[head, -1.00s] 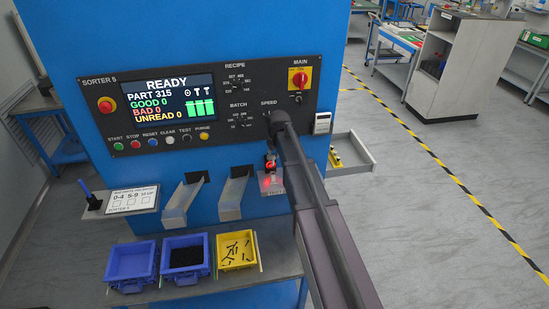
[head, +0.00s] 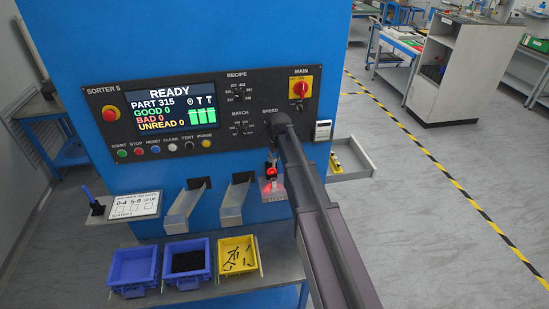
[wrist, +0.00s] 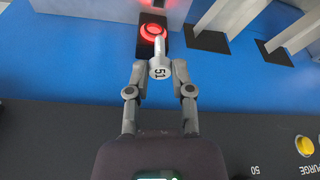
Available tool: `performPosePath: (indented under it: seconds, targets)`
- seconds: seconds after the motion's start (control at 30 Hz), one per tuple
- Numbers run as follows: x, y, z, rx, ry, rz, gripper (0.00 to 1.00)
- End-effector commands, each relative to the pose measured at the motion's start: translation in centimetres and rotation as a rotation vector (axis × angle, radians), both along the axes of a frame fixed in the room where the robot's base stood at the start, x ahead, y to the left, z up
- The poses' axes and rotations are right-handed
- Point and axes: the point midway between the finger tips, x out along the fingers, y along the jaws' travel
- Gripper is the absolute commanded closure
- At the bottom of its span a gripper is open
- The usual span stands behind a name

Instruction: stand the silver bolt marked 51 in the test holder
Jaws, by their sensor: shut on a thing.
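The silver bolt (wrist: 160,67) shows its round head marked 51 in the wrist view. My gripper (wrist: 161,72) is shut on it, one finger at each side of the head. The bolt's shank points away from the camera toward the test holder, a dark block with a glowing red ring (wrist: 153,31). The shank's tip overlaps the ring's lower edge in the picture; I cannot tell whether it touches or enters the holder. In the head view the holder's red ring (head: 271,172) shows low on the blue machine, left of my arm. The bolt is too small to make out there.
Two metal chutes (head: 233,203) lie left of the holder. Below them stand two blue bins (head: 134,285) and a yellow bin (head: 237,270) with dark bolts. An open drawer (head: 352,168) juts out at right. The control panel (head: 225,125) is above, its screen reading READY.

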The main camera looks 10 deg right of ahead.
Motion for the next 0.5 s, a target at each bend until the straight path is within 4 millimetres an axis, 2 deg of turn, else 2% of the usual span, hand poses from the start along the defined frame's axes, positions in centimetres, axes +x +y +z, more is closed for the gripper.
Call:
performPosePath:
  seconds: [0.5]
  targets:
    - [0.00,0.09,-0.17,0.000,0.000,0.001,1.00]
